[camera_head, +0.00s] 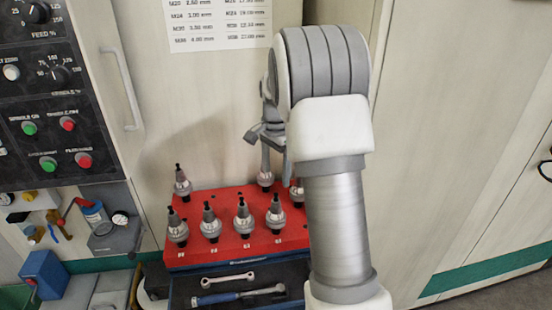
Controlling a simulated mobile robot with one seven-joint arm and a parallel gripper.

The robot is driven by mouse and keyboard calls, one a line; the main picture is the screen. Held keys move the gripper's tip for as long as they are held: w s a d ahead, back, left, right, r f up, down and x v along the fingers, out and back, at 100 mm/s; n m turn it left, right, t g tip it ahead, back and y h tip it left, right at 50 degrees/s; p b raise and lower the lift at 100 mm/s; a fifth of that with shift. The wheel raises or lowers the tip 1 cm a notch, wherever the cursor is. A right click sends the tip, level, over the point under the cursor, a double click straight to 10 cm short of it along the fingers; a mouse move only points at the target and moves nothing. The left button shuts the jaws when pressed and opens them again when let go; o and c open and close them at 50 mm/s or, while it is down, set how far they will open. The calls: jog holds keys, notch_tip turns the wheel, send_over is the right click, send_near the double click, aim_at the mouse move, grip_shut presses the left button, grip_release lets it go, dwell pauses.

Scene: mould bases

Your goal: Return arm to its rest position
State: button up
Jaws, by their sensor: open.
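My arm rises through the right middle of the head view, with a ribbed grey joint and a metal forearm. My gripper (276,160) shows partly behind it, pointing down over the back right of the red tool rack (200,257). Its jaws are open. One finger appears close to a back-row tool holder (265,180); I cannot tell whether it touches. Another back-row tool holder (298,193) is partly hidden by my forearm. The rest of the gripper and the rack's right end are hidden.
Several tool holders, including one at the front left (177,228), stand upright in the rack. A dark drawer below holds a wrench (228,280) and a blue-handled tool (238,295). A control panel (50,100) is at left. Cabinet doors (460,130) stand behind.

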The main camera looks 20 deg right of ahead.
jog(key=shift+r, duration=1.75)
jog(key=s+a+r+n+t, duration=0.3)
jog(key=s+a+r+n, duration=0.55)
jog(key=s, duration=0.45)
jog(key=s+a+n+t, duration=0.1)
jog(key=s+a+n, duration=0.1)
jog(key=s, duration=0.5)
jog(key=s+a+n+t, duration=0.1)
jog(key=s+a+n, duration=0.2)
jog(key=s, duration=0.4)
jog(key=shift+s+a+n+t, duration=0.2)
jog(key=shift+a+n+t, duration=0.15)
jog(key=shift+n, duration=0.4)
